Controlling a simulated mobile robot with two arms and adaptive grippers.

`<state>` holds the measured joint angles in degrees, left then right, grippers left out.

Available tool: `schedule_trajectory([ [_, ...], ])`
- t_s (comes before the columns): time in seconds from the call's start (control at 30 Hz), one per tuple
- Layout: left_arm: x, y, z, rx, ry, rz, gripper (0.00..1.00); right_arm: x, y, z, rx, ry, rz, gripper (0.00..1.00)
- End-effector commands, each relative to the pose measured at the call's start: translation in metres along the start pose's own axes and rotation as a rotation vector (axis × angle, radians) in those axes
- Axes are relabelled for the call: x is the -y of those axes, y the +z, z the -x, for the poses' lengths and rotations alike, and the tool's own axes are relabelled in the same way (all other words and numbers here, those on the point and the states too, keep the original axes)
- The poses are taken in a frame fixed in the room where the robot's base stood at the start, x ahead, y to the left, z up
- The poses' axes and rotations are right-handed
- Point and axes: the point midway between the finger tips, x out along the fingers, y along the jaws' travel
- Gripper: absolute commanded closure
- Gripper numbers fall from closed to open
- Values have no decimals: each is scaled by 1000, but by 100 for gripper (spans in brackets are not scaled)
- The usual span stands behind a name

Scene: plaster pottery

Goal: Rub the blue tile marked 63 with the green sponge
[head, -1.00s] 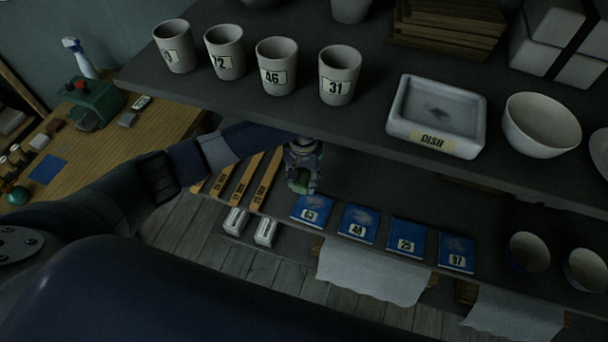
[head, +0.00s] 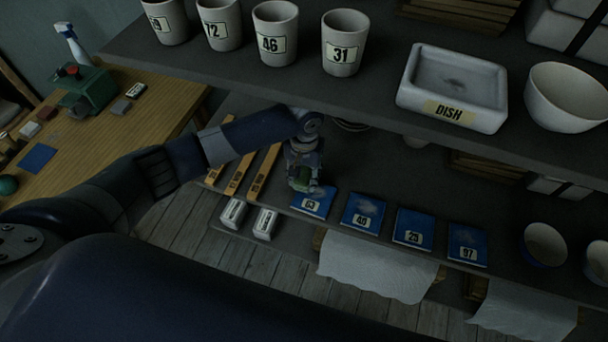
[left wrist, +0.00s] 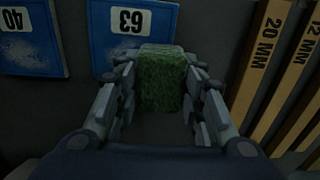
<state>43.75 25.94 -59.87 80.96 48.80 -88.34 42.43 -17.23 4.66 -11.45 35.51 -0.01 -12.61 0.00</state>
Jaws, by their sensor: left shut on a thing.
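The blue tile marked 63 (head: 314,203) lies on the lower shelf, leftmost in a row of blue tiles. It also shows at the top of the left wrist view (left wrist: 128,22), its number upside down. My left gripper (head: 303,186) is shut on the green sponge (left wrist: 161,80), with a finger on each side of it. In the left wrist view the sponge's far end overlaps the tile's near edge; whether they touch cannot be told. In the head view the gripper covers the tile's upper left part. My right gripper is not in view.
Blue tiles marked 40 (head: 363,213), 25 (head: 413,229) and 97 (head: 467,244) lie to the right. The upper shelf above holds cups (head: 345,43) and a dish (head: 453,88).

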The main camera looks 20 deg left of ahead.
Motion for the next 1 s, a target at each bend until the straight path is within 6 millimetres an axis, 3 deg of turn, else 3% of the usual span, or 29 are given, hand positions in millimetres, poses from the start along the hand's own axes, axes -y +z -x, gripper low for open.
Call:
schedule_trajectory([
  [1.0,0,0,-15,1,1,1,82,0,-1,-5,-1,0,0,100],
])
